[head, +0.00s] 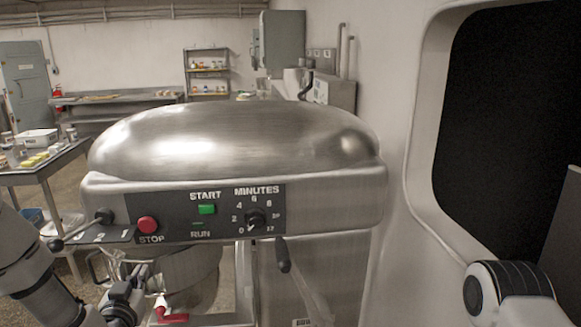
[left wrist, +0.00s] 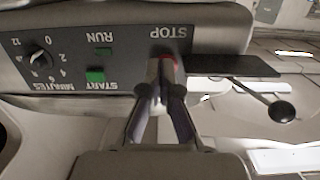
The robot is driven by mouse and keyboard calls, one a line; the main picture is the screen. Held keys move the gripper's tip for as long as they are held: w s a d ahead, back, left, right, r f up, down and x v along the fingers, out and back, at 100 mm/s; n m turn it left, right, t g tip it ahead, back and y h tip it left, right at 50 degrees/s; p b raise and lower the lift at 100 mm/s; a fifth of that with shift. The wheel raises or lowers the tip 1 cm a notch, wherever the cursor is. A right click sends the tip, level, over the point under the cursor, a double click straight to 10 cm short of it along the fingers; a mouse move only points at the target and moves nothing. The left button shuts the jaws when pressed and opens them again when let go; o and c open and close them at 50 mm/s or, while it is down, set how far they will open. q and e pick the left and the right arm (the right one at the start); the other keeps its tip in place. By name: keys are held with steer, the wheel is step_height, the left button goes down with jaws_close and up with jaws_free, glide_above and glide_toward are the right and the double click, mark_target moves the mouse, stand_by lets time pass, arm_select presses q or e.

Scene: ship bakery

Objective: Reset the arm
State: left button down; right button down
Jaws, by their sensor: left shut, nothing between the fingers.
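My left arm comes in from the lower left in the head view. My left gripper (head: 142,272) is below the red STOP button (head: 148,224) of a big steel mixer (head: 230,145). In the left wrist view, which shows the panel upside down, the fingers (left wrist: 160,78) are shut and empty. Their tips overlap the STOP label area and hide most of the red button (left wrist: 172,62). I cannot tell whether they touch it. The green START button (head: 206,210) and the minutes dial (head: 256,218) are uncovered. My right gripper is out of view; part of my right arm shows at the lower right.
A black-knobbed lever (head: 104,216) sticks out left of the panel, close to my left arm. A dark-handled lever (head: 283,255) hangs below the panel. The steel bowl (head: 190,280) is behind my gripper. A table (head: 50,170) with containers stands at left, and a wall closes the right.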

arm_select(q)
steer(key=s+d+f+m+g+h+b, duration=0.1)
steer(key=s+d+f+g, duration=0.25)
steer(key=f, duration=0.55)
steer(key=s+d+f+m+g+h, duration=0.1)
steer(key=s+d+f+g, duration=0.15)
steer(key=s+f, duration=0.45)
steer(key=s+d+f+m+g+h+b, duration=0.1)
steer(key=s+d+f+g, duration=0.15)
steer(key=f, duration=0.85)
steer(key=s+d+f+g, duration=0.2)
steer(key=s+f+g, duration=0.1)
steer(key=s, duration=0.7)
steer(key=s+d+f+n+g, duration=0.1)
steer(key=s+f+g, duration=0.3)
steer(key=s, duration=0.5)
steer(key=shift+s+d+f+g+h, duration=0.15)
steer(key=shift+s+d+g+h, duration=0.25)
steer(key=shift+g, duration=0.25)
steer(key=shift+w, duration=0.1)
